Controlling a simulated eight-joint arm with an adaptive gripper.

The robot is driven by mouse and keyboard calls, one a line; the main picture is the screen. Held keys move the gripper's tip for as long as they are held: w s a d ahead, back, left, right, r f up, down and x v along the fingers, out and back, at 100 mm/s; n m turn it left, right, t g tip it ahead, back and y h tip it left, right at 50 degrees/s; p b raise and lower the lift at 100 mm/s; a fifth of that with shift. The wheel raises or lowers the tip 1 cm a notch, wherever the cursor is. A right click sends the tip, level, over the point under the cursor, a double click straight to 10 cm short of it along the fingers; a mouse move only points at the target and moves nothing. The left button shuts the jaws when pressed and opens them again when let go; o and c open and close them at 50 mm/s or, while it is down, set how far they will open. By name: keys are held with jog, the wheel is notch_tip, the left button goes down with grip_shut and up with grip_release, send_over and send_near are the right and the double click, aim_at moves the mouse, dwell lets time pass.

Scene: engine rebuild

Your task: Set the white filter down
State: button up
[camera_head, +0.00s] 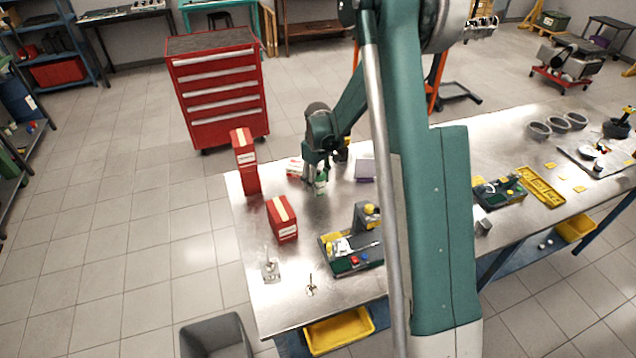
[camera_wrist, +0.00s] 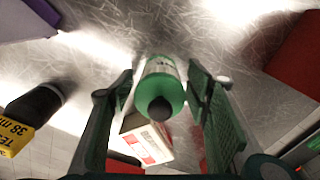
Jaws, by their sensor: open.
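Gaps show between fingers and cylinder. A white and red box (camera_wrist: 147,143) lies close by; it also shows in the head view (camera_head: 295,167).
Red boxes stand at the left, one tall (camera_head: 246,165) and one shorter (camera_head: 283,220). A purple and white box (camera_head: 365,168) is right of my gripper. A dark cylinder with a yellow label (camera_wrist: 35,105) is close by. A parts tray (camera_head: 350,265) lies nearer the front.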

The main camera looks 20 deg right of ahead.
jog(key=shift+r, duration=0.15)
jog(key=shift+r, duration=6)
